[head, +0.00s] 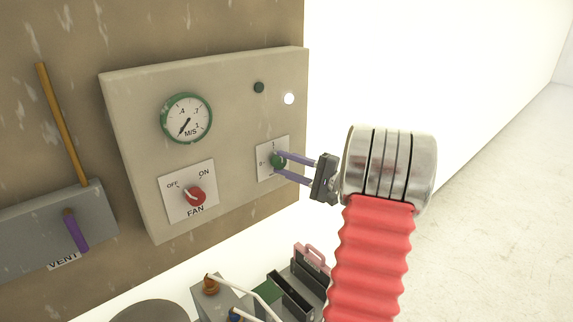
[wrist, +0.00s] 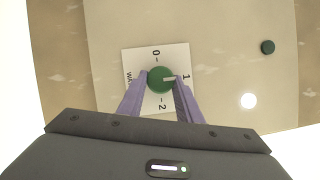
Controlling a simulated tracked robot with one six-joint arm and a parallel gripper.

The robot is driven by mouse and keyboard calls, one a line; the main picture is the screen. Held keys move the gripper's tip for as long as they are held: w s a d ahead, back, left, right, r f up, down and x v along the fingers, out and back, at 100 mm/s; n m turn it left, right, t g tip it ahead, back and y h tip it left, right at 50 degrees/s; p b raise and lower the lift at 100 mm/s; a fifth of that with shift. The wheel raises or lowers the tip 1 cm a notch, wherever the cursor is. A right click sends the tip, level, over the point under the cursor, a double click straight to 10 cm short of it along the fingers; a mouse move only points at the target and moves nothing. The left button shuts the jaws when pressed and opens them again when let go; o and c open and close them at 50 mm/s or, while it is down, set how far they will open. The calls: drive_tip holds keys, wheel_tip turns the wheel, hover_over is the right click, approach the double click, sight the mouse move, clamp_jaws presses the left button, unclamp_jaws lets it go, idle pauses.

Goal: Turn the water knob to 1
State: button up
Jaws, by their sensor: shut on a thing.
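The water knob (wrist: 160,79) is round and green, on a white plate (wrist: 132,58) marked 0, 1 and 2. In the wrist view its pale pointer line points right, towards the 1. The plate's lettering is partly hidden by a finger. In the head view the knob (head: 279,160) is at the right of the beige panel. My gripper (head: 276,162) has its two purple fingers on either side of the knob and is shut on it. The fingers also show in the wrist view (wrist: 162,78).
The beige panel (head: 140,120) also holds a green-rimmed gauge (head: 186,118), a red fan knob (head: 194,196), a dark green button (head: 259,87) and a lit white lamp (head: 289,99). A purple vent lever (head: 76,231) is at the left. Several items stand below the panel.

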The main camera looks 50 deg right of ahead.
drive_tip(key=shift+d+f, duration=0.1)
drive_tip(key=shift+f, duration=0.05)
drive_tip(key=o, duration=1)
drive_tip(key=shift+o, duration=0.2)
drive_tip(key=shift+s, duration=0.1)
drive_tip(key=v, duration=1.3)
drive_tip(key=shift+s, duration=0.3)
